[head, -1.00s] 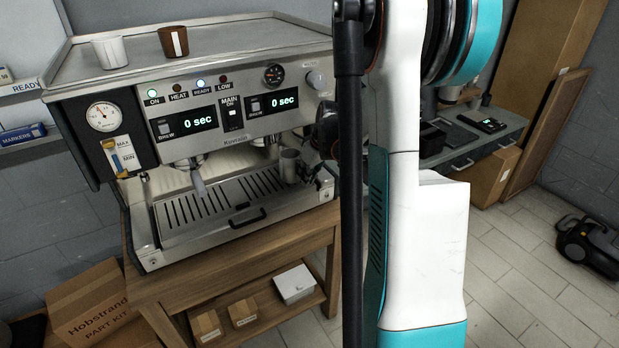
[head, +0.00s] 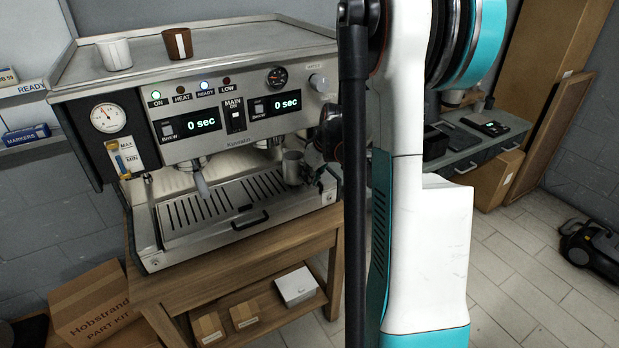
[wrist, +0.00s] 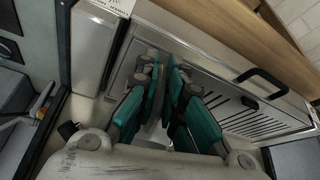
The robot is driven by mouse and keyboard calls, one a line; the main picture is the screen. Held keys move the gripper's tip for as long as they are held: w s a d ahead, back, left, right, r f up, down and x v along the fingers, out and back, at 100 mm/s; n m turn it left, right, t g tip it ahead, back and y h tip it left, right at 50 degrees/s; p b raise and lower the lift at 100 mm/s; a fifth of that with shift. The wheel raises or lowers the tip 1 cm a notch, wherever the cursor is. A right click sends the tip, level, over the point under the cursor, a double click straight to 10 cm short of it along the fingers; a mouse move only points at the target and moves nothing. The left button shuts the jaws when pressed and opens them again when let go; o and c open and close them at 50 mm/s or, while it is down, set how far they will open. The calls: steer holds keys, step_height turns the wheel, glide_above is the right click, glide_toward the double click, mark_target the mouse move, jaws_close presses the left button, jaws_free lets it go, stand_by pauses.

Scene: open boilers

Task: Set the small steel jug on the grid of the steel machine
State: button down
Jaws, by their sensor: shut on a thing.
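The small steel jug (head: 292,167) is upright over the right end of the slotted grid (head: 228,198) of the steel machine (head: 215,85), below the right brew head. I cannot tell whether its base touches the grid. My gripper (head: 314,177) is at the jug's right side, partly hidden by the machine's parts and my arm. In the wrist view, my gripper's teal fingers (wrist: 166,72) are shut on the jug and reach over the grid (wrist: 235,112). The jug is mostly hidden there.
A black drip-tray handle (head: 249,221) is at the front. A white cup (head: 116,54) and a brown cup (head: 177,43) stand on top of the machine. A wooden table (head: 235,262) carries the machine.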

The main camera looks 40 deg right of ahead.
steer(key=shift+f, duration=0.2)
steer(key=shift+f+b, duration=0.35)
steer(key=shift+b, duration=0.05)
steer(key=shift+f, duration=0.35)
steer(key=c, duration=1.6)
jaws_free()
steer(key=shift+c, duration=0.2)
steer(key=v, duration=1.2)
